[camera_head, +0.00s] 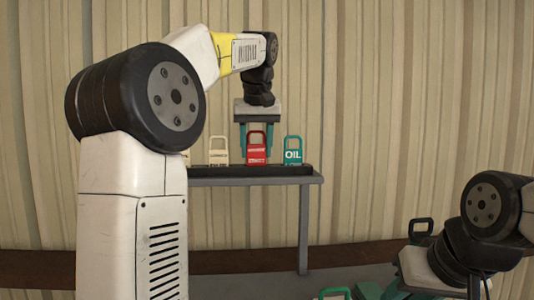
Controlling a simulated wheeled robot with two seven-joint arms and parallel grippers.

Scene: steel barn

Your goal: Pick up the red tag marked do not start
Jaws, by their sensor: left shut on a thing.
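The red tag (257,155) stands upright with white lettering too small to read and a looped handle at its top. My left gripper (257,137) points straight down over it, with one teal finger on each side of the handle. It is shut on the red tag, whose lower edge is at the dark rack (230,171); I cannot tell whether the two touch. My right gripper (392,289) is low at the right, partly cut off by the frame, and its finger opening does not show clearly.
A cream tag (218,157) stands close left of the red one, and a green OIL tag (293,155) close right. The rack lies on a grey table (311,179) before a corrugated wall (380,120). A green handled item (335,293) shows at the bottom edge.

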